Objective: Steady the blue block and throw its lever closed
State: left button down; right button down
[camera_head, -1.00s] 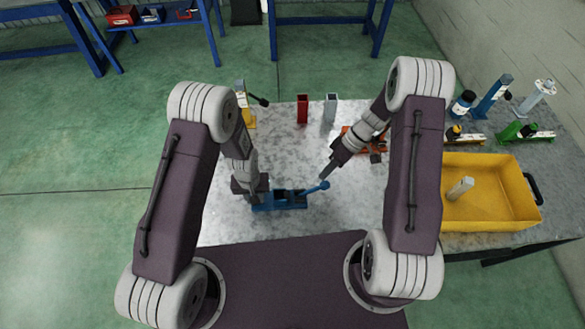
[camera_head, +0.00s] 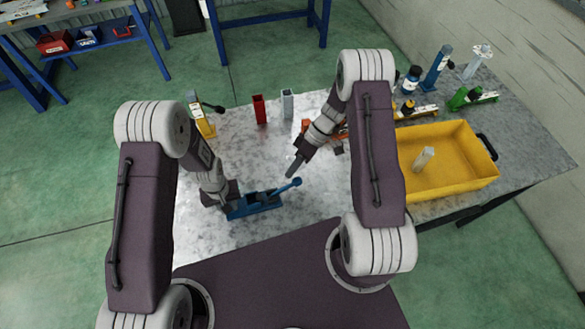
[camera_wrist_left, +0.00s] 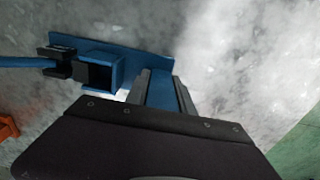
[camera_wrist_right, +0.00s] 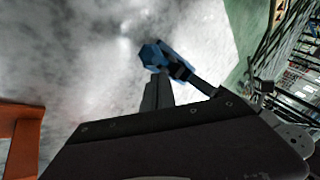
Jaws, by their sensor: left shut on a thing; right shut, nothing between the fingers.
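The blue block (camera_head: 255,205) lies on the metal table in front of me. Its lever ends in a round blue knob (camera_head: 296,182) and points out to the right of the block. In the left wrist view the blue lever (camera_wrist_left: 22,62) runs out to the left of the block. My left gripper (camera_head: 228,203) is shut on the left end of the block; its fingers also show in the left wrist view (camera_wrist_left: 162,88). My right gripper (camera_head: 290,173) is shut and empty, its tip close to the knob. I cannot tell whether it touches the knob.
A red block (camera_head: 259,109) and a grey block (camera_head: 287,104) stand behind. A yellow clamp (camera_head: 203,120) is at the back left. A yellow bin (camera_head: 460,165) holding a pale piece stands at right. Green (camera_head: 468,97) and blue clamps (camera_head: 437,68) stand behind the bin.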

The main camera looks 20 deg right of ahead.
jog(key=shift+w, duration=0.1)
jog(key=w+v, duration=0.2)
jog(key=v, duration=0.9)
jog(key=shift+w+d+f, duration=0.2)
jog(key=shift+d+f, duration=0.05)
jog(key=shift+d, duration=0.05)
